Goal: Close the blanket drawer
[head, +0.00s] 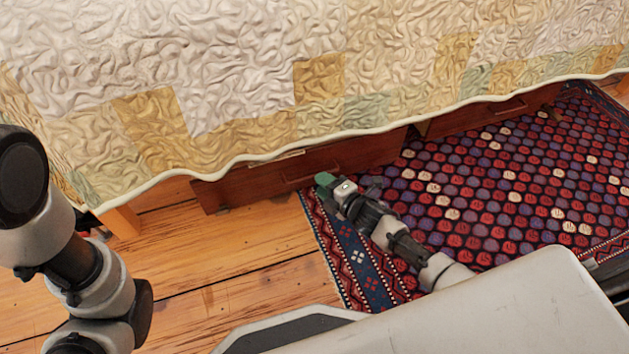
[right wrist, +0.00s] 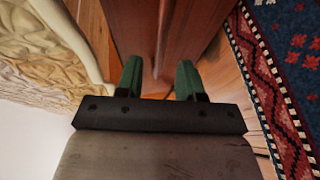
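A reddish-brown wooden drawer (head: 245,186), which I take to be the blanket drawer, sticks out from under the quilt's edge in the head view. Its front has a handle (head: 298,179), and most of its inside is hidden by the quilt. My right gripper (head: 326,182) is low at the drawer front, near the handle. In the right wrist view its two green fingers (right wrist: 159,78) are apart, with the drawer's wood (right wrist: 140,30) just beyond them. I cannot tell whether they touch it. My left arm shows at the left, but its gripper is out of view.
The quilt (head: 220,70) hangs over the bed's side above the drawer. A second drawer (head: 475,118) sits further right under the bed. A patterned rug (head: 500,190) covers the floor at right. Bare wooden floor (head: 240,240) lies before the left drawer.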

